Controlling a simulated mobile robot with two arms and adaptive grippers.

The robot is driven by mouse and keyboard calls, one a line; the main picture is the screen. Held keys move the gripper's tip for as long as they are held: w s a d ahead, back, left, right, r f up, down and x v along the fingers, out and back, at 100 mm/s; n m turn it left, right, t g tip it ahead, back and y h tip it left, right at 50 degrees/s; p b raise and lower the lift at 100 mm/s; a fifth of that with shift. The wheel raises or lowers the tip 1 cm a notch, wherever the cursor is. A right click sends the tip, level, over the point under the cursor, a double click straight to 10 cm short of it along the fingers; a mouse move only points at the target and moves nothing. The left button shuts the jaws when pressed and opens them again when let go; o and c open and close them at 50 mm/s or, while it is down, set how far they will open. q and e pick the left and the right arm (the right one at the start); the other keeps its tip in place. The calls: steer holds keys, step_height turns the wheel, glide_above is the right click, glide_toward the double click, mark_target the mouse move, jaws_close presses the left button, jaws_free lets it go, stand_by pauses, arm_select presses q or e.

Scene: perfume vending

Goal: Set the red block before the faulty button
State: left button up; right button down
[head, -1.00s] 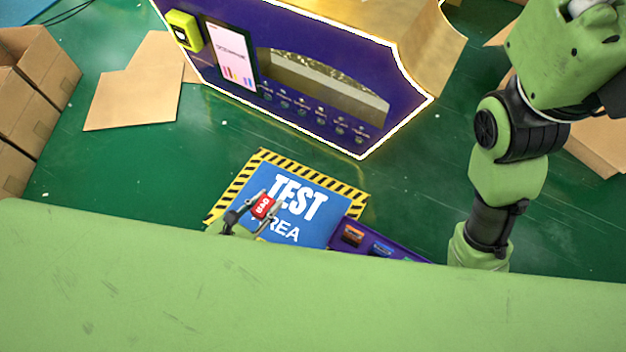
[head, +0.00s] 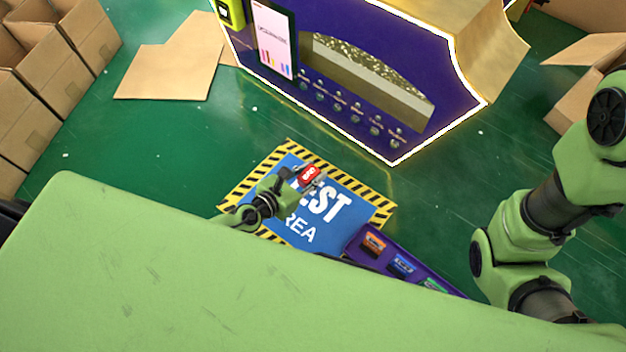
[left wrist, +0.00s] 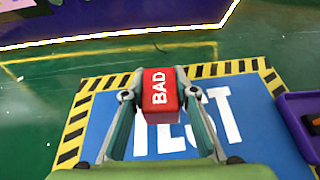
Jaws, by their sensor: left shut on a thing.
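The red block (head: 308,174), marked BAD in white, is held in my left gripper (head: 306,178), above the blue TEST AREA mat. In the left wrist view the red block (left wrist: 160,90) sits between the two fingertips of the left gripper (left wrist: 158,92). The purple vending machine (head: 385,143) stands beyond the mat, with a row of several small round buttons (head: 338,106) under its window. Which button is faulty I cannot tell. In the left wrist view only the machine's lower edge (left wrist: 110,20) shows. My right arm is at the right; its gripper is out of view.
The mat (head: 300,232) has a black and yellow striped border. A purple tray (head: 352,247) with orange, blue and green blocks lies at its right corner. Cardboard boxes (head: 35,130) stand at the left, flat cardboard (head: 170,70) behind. Green floor between mat and machine is clear.

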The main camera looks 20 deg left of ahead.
arm_select(q)
steer(key=shift+w+f, duration=0.2)
steer(key=f+b, duration=0.3)
steer(key=shift+w+f+b, duration=0.2)
steer(key=shift+f+b, duration=0.05)
steer(key=shift+b, duration=0.05)
steer(key=shift+f, duration=0.2)
steer(key=o, duration=1.1)
steer(key=shift+r, duration=0.1)
steer(key=shift+r, duration=0.15)
steer(key=p+v, duration=0.2)
steer(key=v, duration=1)
steer(key=shift+p, duration=0.4)
